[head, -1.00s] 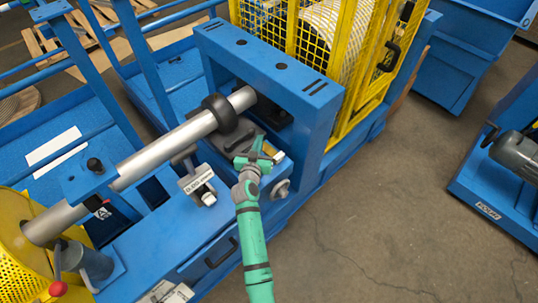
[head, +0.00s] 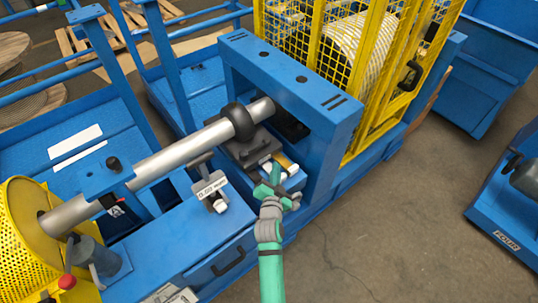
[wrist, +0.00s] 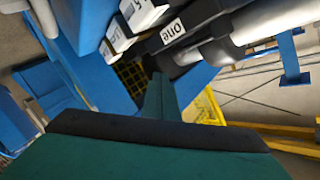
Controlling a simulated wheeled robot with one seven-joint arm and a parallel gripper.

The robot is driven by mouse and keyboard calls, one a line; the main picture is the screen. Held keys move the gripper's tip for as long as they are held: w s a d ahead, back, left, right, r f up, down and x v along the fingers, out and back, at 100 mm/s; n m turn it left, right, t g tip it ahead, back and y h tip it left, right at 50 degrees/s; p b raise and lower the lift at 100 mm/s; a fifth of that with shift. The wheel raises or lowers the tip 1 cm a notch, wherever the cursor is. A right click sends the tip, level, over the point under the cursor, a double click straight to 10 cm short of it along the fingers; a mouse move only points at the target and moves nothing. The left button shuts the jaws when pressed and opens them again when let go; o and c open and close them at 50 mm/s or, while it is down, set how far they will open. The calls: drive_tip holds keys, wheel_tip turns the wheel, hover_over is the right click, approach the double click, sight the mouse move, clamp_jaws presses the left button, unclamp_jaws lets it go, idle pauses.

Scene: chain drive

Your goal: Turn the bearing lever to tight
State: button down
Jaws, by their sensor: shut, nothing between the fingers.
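I cannot make out for certain which part is the bearing lever. My gripper (head: 274,172) is shut and empty in the head view, at the front of the blue frame, beside a small block with yellow and white parts (head: 285,162). The gripper and wrist hide part of this spot. In the wrist view a green finger (wrist: 160,100) points toward a white label reading "One" (wrist: 172,30) and white lettered blocks (wrist: 118,35). Contact cannot be told. A separate lever with a red knob (head: 67,282) stands at the lower left by the yellow drum.
A grey shaft (head: 180,150) with a black ring (head: 240,122) runs into the blue frame (head: 290,75). A white-labelled bracket (head: 212,187) stands left of my gripper. A yellow mesh guard (head: 365,70) rises behind.

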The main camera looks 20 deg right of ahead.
sight(268, 143)
drive_tip(key=a+m, duration=0.1)
drive_tip(key=m, duration=0.2)
drive_tip(key=m+t+y, duration=0.1)
drive_tip(key=m, duration=0.2)
drive_tip(key=w+a+m, duration=0.1)
drive_tip(key=m, duration=0.2)
drive_tip(key=shift+a+f+y, duration=0.3)
drive_tip(key=shift+y, duration=0.1)
drive_tip(key=x, duration=1)
drive_tip(key=shift+w+r, duration=0.15)
drive_tip(key=shift+r, duration=0.05)
drive_tip(key=shift+w+r, duration=0.2)
drive_tip(key=shift+w, duration=0.5)
drive_tip(key=shift+s+d, duration=0.2)
drive_tip(key=shift+d, duration=0.05)
